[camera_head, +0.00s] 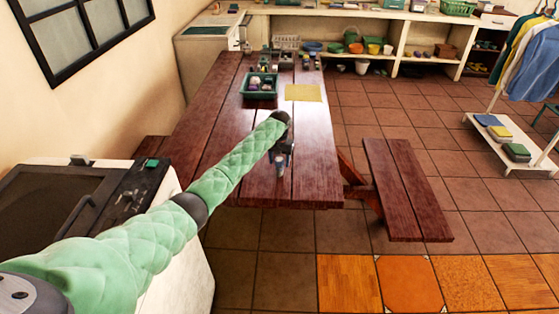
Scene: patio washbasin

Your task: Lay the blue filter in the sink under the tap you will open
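My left arm, in a green quilted sleeve, reaches in from the left. My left gripper (281,168) is over the near part of the dark red wooden table (215,130), pointing down. It is small and dark here, so I cannot tell whether it is open or holds anything. My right gripper is out of view. I cannot make out a blue filter for certain. A pale cabinet-like unit (205,31) in the far left corner may be the washbasin; no tap or basin inside is clear.
A green tray (246,94) of small items and a yellow cloth (303,92) lie on the table, with several small objects behind. A bench (405,190) stands to the right. A white machine (185,255) is at the near left. Tiled floor is open at right.

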